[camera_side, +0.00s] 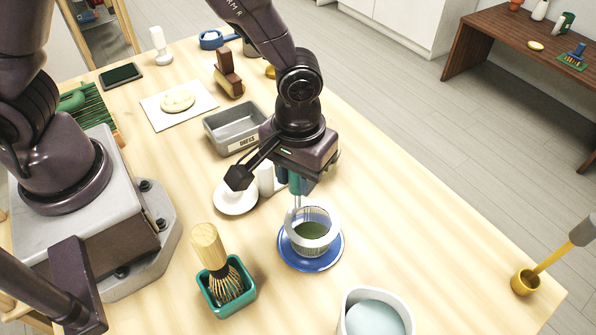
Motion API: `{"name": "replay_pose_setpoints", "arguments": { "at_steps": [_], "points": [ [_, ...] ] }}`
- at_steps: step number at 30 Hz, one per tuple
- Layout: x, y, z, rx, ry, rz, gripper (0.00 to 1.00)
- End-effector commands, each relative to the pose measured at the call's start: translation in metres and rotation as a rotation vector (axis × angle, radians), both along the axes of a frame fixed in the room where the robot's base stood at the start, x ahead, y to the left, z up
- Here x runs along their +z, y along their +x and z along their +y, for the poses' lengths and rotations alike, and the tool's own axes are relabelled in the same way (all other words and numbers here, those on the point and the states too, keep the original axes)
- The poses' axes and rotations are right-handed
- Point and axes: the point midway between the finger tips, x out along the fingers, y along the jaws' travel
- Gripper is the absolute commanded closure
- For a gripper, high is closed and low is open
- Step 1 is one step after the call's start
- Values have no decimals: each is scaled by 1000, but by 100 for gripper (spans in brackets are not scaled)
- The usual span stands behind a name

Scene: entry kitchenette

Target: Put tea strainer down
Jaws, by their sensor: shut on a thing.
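The tea strainer (331,222) has a pale round basket with fine ribs, with dark green matter inside it. My gripper (296,184) points down and is shut on what looks like its teal upright handle, at the back left of the basket. The basket is over a blue saucer (325,263), and the saucer's rim shows around it. I cannot tell whether the strainer touches the saucer. The fingertips are partly hidden by the gripper's body and the handle.
A teal square holder (240,300) with a bamboo whisk (210,248) stands at the front left. A white bowl (398,300) is at the front. A white saucer (235,207) and grey tray (220,128) lie behind.

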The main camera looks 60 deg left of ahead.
Motion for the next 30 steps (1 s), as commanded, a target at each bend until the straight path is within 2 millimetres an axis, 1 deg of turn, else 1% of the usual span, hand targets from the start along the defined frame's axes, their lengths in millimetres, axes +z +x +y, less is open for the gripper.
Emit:
{"name": "replay_pose_setpoints", "arguments": {
  "at_steps": [7, 8, 9, 10, 11, 19, 22, 26, 30],
  "points": [
    [-3, 0, 0, 0, 0, 0, 100],
    [-3, 0, 0, 0, 0, 0, 66],
    [-2, 0, 0, 0, 0, 0, 57],
    [-2, 0, 0, 0, 0, 0, 50],
    [-2, 0, 0, 0, 0, 0, 45],
    [-1, 0, 0, 0, -1, 0, 45],
    [5, 1, 0, 0, -1, -1, 45],
    [26, 1, -1, 0, -3, -6, 45],
    [57, 2, -1, 0, -4, -7, 45]
  ]
}}
